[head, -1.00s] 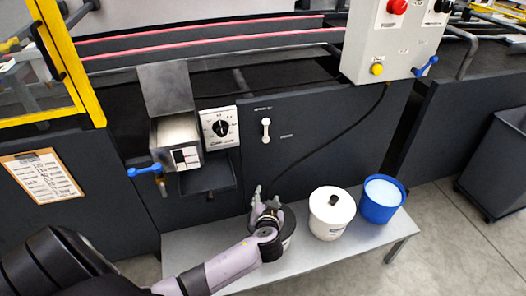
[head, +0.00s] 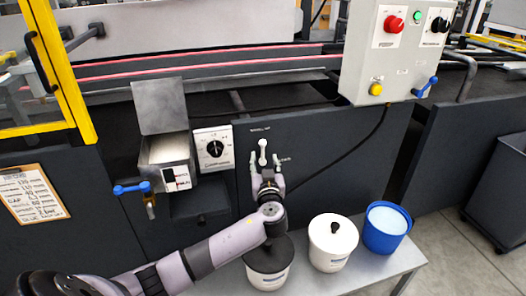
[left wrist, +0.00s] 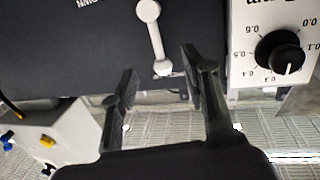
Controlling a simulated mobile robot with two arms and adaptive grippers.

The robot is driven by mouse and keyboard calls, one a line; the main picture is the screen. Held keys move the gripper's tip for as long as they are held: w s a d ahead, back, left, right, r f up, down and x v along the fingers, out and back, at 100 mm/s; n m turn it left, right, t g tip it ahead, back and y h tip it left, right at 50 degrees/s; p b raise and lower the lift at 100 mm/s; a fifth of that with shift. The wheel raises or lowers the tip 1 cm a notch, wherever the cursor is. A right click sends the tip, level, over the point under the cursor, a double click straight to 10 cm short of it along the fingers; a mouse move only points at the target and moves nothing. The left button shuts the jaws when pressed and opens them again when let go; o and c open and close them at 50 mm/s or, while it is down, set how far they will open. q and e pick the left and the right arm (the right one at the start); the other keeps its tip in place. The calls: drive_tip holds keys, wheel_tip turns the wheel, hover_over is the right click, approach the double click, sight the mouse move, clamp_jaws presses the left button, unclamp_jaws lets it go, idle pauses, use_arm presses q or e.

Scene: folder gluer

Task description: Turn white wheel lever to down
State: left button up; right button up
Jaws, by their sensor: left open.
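The white wheel lever (head: 262,151) is a small white handle on the dark machine panel (head: 325,140), standing roughly upright in the head view. My left gripper (head: 266,166) is just below and in front of it, its fingers spread and pointing up at the panel. My right gripper is not in view.
A dial box (head: 213,147) and a metal hopper (head: 167,155) with a blue valve handle (head: 131,188) are left of the lever. A grey control box (head: 391,55) is upper right.

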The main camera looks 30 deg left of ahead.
sight(263, 149)
use_arm(q)
drive_tip(key=x, duration=0.6)
drive_tip(key=shift+w, duration=0.1)
clamp_jaws()
idle(0.6)
